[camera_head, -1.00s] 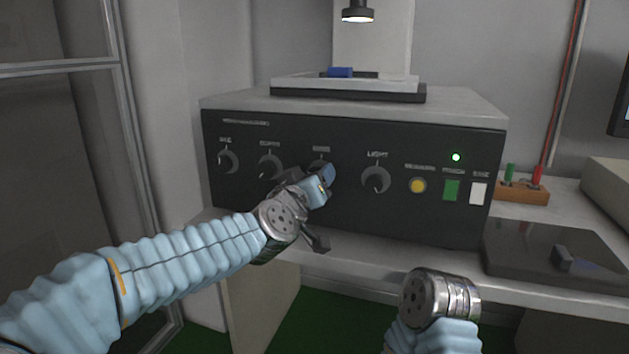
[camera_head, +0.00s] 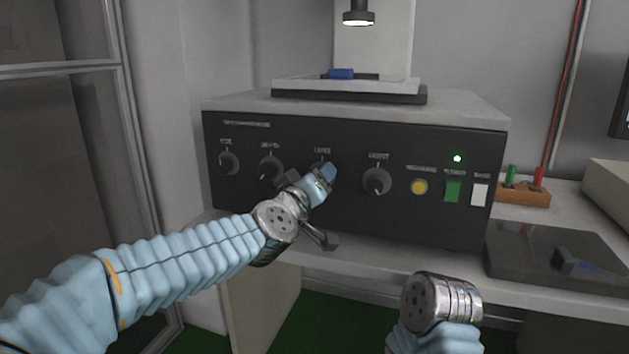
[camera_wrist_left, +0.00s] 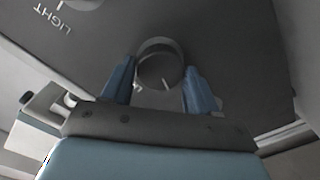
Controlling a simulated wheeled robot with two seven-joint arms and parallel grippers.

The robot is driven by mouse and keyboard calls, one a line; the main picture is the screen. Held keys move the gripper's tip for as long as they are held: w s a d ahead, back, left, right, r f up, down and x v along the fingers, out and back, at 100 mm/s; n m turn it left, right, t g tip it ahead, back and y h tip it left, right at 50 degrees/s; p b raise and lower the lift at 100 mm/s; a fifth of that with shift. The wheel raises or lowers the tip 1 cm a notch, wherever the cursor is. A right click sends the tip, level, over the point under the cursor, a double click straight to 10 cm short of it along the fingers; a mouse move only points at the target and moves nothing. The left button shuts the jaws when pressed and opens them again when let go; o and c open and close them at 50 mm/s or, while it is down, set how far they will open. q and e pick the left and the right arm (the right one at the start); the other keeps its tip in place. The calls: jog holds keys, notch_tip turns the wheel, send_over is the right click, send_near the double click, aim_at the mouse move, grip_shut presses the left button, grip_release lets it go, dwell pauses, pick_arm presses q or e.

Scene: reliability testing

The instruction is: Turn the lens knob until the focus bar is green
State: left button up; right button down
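The lens knob (camera_wrist_left: 160,68) sits on the dark front panel (camera_head: 330,215), under its label. In the left wrist view it lies between my left gripper's two blue fingers (camera_wrist_left: 159,82), which are apart, one on each side. They come very close to its rim; I cannot tell whether they press on it. In the head view my left gripper (camera_head: 325,178) covers most of this knob. The focus bar is not visible; only a sliver of a monitor (camera_head: 622,105) shows at the right edge.
The light knob (camera_head: 377,181) is close right of my left gripper; two more knobs (camera_head: 270,168) are left. A yellow button (camera_head: 419,187), green switch (camera_head: 452,191) and white switch (camera_head: 480,195) follow rightward. A dark flat plate (camera_head: 540,250) lies on the bench right.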

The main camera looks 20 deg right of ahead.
pick_arm(q)
jog(key=shift+o, duration=1.4)
jog(key=shift+s, duration=0.1)
jog(key=b+v, duration=0.1)
jog(key=v, duration=1.2)
jog(key=shift+s+a, duration=0.25)
jog(key=shift+a, duration=0.05)
